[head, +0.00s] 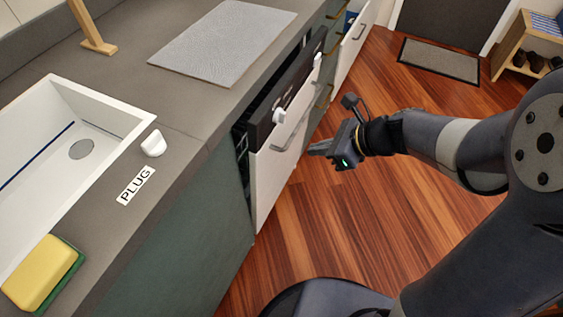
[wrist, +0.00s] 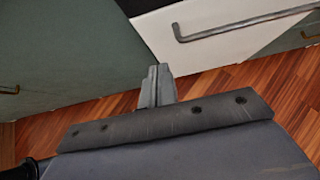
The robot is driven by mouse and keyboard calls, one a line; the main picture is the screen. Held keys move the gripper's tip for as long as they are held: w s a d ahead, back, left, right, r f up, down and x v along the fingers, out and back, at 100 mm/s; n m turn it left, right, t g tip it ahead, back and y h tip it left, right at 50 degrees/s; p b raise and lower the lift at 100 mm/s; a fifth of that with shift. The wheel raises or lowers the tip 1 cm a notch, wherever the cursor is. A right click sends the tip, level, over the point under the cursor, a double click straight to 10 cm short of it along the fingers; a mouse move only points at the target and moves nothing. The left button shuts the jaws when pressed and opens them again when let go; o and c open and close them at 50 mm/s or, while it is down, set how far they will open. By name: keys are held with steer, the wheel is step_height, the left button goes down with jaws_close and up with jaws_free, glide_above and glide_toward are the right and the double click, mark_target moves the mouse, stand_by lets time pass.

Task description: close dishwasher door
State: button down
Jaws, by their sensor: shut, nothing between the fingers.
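The dishwasher door (head: 277,165) is a white panel with a black control strip along its top and a grey bar handle (head: 291,132). It leans out from under the counter, partly open, with a dark gap behind its top edge. The door (wrist: 228,45) and its handle (wrist: 240,24) also show in the wrist view. My gripper (head: 314,149) is shut and empty, out in front of the door over the floor. In the wrist view its closed fingertips (wrist: 157,70) point towards the door's lower left part. I cannot tell whether they touch it.
The counter (head: 185,112) runs above the door, with a white sink (head: 110,112), a sponge (head: 42,275) and a grey mat (head: 225,40). Green cabinet fronts (head: 190,255) flank the door. The wood floor (head: 400,220) is clear; a doormat (head: 440,60) lies far back.

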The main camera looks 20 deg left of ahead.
steer(key=f, duration=0.1)
steer(key=b, duration=0.4)
glide_toward(264, 153)
steer(key=x, duration=0.5)
steer(key=shift+s+d+f, duration=0.15)
steer(key=shift+d+f, duration=0.05)
steer(key=shift+f, duration=0.2)
steer(key=shift+a+r, duration=0.1)
steer(key=shift+a, duration=0.35)
